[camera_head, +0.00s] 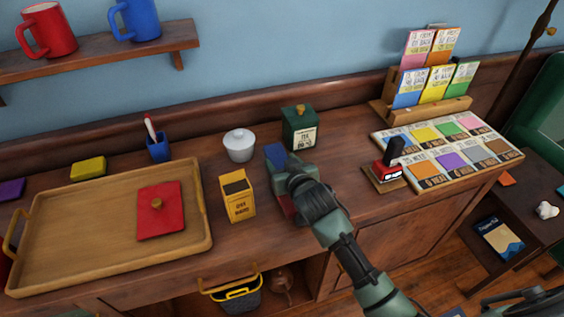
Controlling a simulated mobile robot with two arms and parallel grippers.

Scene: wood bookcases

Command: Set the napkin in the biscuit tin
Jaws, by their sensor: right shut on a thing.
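My right gripper (283,167) reaches in from the lower right over the wooden counter and is shut on a blue thing (275,153), which looks like the folded napkin. Most of it is hidden by the gripper. Just below, a red thing (287,206) shows partly from behind my arm; it may be the biscuit tin, but its opening is hidden. I cannot tell whether the napkin is inside or above it. A flat red lid (172,216) with a wooden knob lies on the wooden tray (90,250). My left gripper is not in view.
A yellow box (237,197) stands left of my gripper. A red-and-black stamp (388,172) and colored cards are at right. A basket (240,294) sits below the counter.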

